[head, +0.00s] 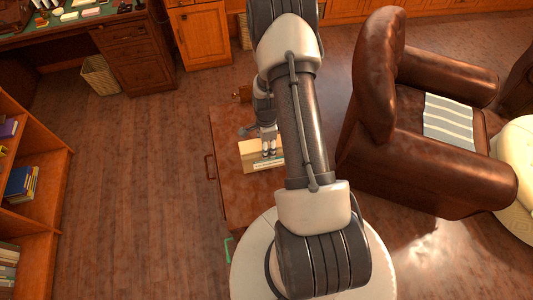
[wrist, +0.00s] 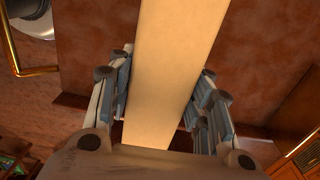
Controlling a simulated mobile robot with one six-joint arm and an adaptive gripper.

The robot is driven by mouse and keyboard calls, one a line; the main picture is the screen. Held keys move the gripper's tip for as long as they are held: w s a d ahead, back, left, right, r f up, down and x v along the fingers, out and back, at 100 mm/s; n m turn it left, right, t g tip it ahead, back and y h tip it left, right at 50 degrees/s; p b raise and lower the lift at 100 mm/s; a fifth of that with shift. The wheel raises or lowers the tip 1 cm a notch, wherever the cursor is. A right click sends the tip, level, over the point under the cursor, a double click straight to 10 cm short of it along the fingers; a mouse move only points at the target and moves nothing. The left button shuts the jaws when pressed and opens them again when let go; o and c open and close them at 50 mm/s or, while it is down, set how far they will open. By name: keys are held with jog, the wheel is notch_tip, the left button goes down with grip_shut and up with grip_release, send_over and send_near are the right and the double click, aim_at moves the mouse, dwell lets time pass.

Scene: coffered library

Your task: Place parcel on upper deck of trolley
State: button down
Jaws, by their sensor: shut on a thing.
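The parcel (head: 248,152) is a tan box with a pale label strip on its near side. It also shows as a long tan band in the wrist view (wrist: 172,60). My gripper (head: 268,152) is shut on it, with a finger on each side in the wrist view. The trolley (head: 235,200) has a reddish-brown upper deck and a handle at its left end. The parcel is over this deck in the head view; I cannot tell whether it touches. My arm hides the right part of the deck.
A brown leather armchair (head: 430,175) with a striped cloth stands close on the right. A desk (head: 130,50) and a waste bin (head: 100,76) are at the back left. A bookshelf (head: 30,180) is at the left edge. The wooden floor between shelf and trolley is clear.

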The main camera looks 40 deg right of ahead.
jog(key=shift+f+b, duration=0.6)
jog(key=shift+f, duration=1.65)
jog(key=shift+f, duration=0.2)
jog(key=c, duration=0.8)
grip_release()
jog(key=shift+r, duration=0.15)
